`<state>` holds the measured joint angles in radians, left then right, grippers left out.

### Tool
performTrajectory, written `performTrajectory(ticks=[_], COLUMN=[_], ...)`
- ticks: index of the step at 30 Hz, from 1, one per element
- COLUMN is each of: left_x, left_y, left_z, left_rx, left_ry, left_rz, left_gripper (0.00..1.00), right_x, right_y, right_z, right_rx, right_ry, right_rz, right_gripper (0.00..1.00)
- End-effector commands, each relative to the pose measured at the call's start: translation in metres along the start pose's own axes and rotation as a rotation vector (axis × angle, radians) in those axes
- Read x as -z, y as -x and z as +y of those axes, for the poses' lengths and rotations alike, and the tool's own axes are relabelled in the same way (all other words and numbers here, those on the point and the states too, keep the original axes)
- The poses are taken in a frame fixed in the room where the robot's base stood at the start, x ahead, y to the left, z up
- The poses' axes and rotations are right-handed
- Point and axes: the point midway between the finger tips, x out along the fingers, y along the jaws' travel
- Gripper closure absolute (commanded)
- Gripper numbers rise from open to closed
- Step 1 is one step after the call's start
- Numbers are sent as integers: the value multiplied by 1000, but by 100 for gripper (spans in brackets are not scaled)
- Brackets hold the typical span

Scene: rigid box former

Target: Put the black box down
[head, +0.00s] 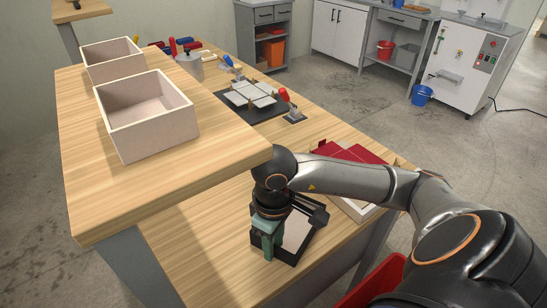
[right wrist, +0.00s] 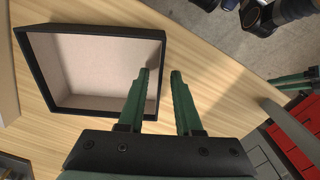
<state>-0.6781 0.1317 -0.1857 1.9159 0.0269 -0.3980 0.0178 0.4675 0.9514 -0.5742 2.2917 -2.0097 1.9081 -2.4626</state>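The black box (head: 298,238) is an open tray with black walls and a pale lining. It appears to rest level on the lower wooden bench top, and it fills the upper left of the right wrist view (right wrist: 105,70). My right gripper (right wrist: 161,73) has its green fingers on either side of the box's right wall, one inside and one outside. Bare wood shows between the wall and the outer finger, so it looks open. In the head view the right gripper (head: 268,246) covers part of the box. Green fingers of what looks like my left gripper (right wrist: 295,80) show at the right edge.
Two pale open boxes (head: 150,122) (head: 112,62) stand on the raised shelf (head: 170,190) at left. A red box piece (head: 350,155) lies behind my right arm. A fixture with a pale sheet (head: 250,96) sits farther back. A red bin (head: 375,282) is below the bench edge.

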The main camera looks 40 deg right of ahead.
Motion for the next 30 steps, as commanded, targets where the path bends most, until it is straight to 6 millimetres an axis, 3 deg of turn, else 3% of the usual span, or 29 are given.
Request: performTrajectory(ticks=[5,18,24,30], left_x=[3,11,14,15], left_y=[2,10,13,13], left_z=[0,0,0,0], left_rx=[0,1,2,2], left_ry=[0,0,0,0], left_rz=[5,4,3,2], left_gripper=[50,50,50,50], right_x=[2,1,1,0], right_y=[21,98,116,122], right_z=[0,1,0,0], right_rx=[-1,-3,-1,0], right_ry=[0,-2,0,-2], right_rz=[6,5,3,0], right_gripper=[66,66,66,66])
